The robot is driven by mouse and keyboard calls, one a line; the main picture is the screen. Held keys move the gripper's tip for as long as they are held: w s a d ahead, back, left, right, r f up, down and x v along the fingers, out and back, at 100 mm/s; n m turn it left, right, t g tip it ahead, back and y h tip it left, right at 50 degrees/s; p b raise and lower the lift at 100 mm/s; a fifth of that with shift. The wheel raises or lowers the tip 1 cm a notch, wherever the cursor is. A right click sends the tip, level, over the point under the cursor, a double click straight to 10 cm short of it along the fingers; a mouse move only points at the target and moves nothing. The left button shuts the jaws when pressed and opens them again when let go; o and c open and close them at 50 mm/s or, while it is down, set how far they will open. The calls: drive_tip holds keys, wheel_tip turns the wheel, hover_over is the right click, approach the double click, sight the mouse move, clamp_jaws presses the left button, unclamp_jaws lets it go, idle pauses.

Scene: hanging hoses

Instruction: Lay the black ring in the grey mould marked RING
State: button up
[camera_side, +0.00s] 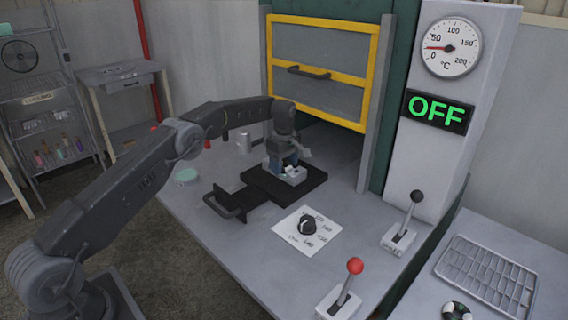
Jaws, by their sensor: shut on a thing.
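My gripper (287,163) points down at a small light grey block (291,178) on a black tray (256,196) at the centre of the bench. The block looks like a mould, but I cannot read a mark on it. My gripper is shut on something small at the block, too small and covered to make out. I cannot pick out the black ring in this view; my gripper and wrist hide part of the block. I cannot tell whether what I hold touches the block.
The tray has a handle (221,207) at its front left. Behind it is an oven with a raised yellow-framed door (319,72). A sign (437,110) reads OFF.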

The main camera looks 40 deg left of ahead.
drive_tip(key=shift+f, duration=0.1)
drive_tip(key=o, duration=0.9)
